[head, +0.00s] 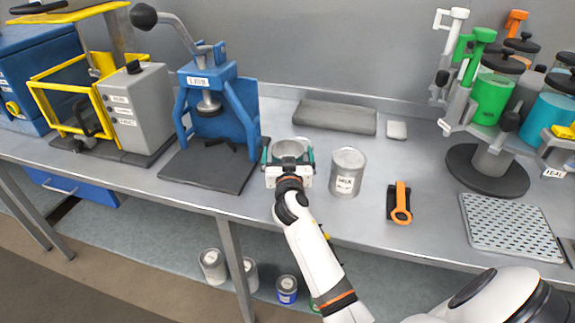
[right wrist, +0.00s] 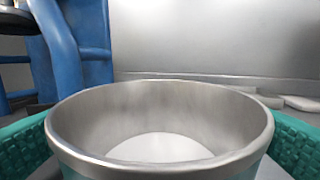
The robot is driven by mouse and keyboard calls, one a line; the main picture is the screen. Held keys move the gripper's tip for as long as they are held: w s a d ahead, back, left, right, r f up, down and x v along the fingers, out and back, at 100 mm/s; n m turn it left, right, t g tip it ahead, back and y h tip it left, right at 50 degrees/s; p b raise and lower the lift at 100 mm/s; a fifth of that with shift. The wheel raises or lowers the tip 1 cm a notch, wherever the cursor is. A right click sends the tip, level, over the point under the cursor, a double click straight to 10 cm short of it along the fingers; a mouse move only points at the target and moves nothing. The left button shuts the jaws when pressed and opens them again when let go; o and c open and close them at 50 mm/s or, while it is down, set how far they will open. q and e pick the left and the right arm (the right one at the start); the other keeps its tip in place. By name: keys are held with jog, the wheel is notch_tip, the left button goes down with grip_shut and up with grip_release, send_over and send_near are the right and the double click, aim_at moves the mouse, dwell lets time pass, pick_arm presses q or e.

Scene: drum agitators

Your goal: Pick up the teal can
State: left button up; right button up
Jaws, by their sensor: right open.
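The open metal can (head: 291,147) stands on the grey bench, right of the blue press; my gripper hides most of its body. In the right wrist view this can (right wrist: 160,96) fills the middle, with a bare metal rim, a pale inside bottom and a teal tint below the rim. My right gripper (head: 289,158) is open, with one teal-padded finger on each side of the can. I cannot tell whether the pads touch it. My left gripper is not in view.
A grey labelled can (head: 347,173) stands close on the right. Beyond it lies an orange-and-black tool (head: 399,203). The blue press (head: 213,125) is on the left. A dark grey slab (head: 335,117) lies behind. A stand with coloured canisters (head: 489,165) is at the right.

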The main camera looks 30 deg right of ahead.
jog(key=c, duration=1)
jog(key=shift+c, duration=1.3)
jog(key=shift+r, duration=0.2)
